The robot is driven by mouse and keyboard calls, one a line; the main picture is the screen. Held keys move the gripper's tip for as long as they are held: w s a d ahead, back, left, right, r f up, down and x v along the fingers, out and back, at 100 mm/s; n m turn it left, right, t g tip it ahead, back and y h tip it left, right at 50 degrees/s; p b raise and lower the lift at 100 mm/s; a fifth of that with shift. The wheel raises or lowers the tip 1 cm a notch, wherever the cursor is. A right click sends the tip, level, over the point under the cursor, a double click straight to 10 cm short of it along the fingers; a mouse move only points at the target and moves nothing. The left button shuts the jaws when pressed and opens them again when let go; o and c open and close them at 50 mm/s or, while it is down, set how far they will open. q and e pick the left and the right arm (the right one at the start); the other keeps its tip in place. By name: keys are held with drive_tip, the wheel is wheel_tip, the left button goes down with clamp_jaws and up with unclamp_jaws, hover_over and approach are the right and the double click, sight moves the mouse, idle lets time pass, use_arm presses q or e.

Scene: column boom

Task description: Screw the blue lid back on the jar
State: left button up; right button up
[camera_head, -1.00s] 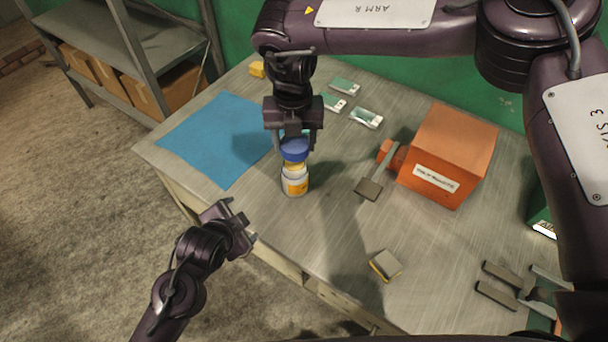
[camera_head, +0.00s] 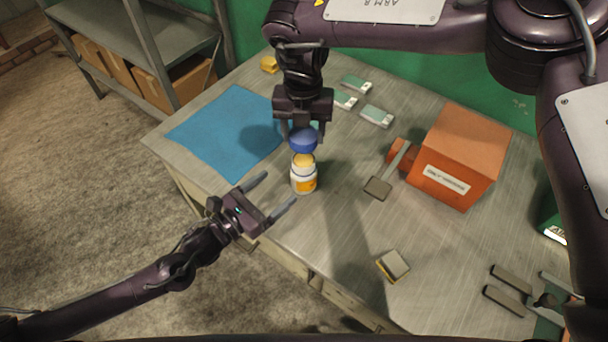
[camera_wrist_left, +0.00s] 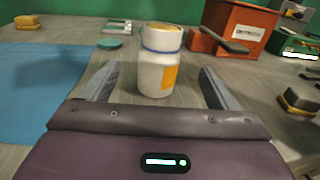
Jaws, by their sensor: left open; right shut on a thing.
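The white jar (camera_head: 303,182) with an orange label stands upright on the table, its yellowish top uncovered. The blue lid (camera_head: 303,142) is in my right gripper (camera_head: 303,130), which points down and holds it just above the jar, apart from it. My left gripper (camera_head: 279,188) is open and empty, low at the table's front edge, its fingers pointing toward the jar. In the left wrist view the jar (camera_wrist_left: 156,75) stands ahead, between the two open fingers in the picture. A blue ring shows around its neck. The lid is out of that view.
A blue mat (camera_head: 225,130) lies left of the jar. An orange box (camera_head: 462,150) with a dark paddle (camera_head: 378,188) stands to the right. Small green-and-white pieces (camera_head: 376,116) lie behind. A grey-and-yellow block (camera_head: 393,265) lies front right.

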sight(308, 163)
use_arm(q)
drive_tip(key=shift+a+m, duration=0.1)
drive_tip(key=shift+m, duration=0.3)
drive_tip(key=x, duration=1.2)
drive_tip(key=shift+s, duration=0.1)
drive_tip(key=shift+c, duration=0.3)
drive_tip(key=c, duration=1.4)
drive_tip(key=shift+o, duration=0.2)
use_arm(e)
drive_tip(key=shift+f, duration=2.5)
drive_tip(key=shift+f, duration=0.9)
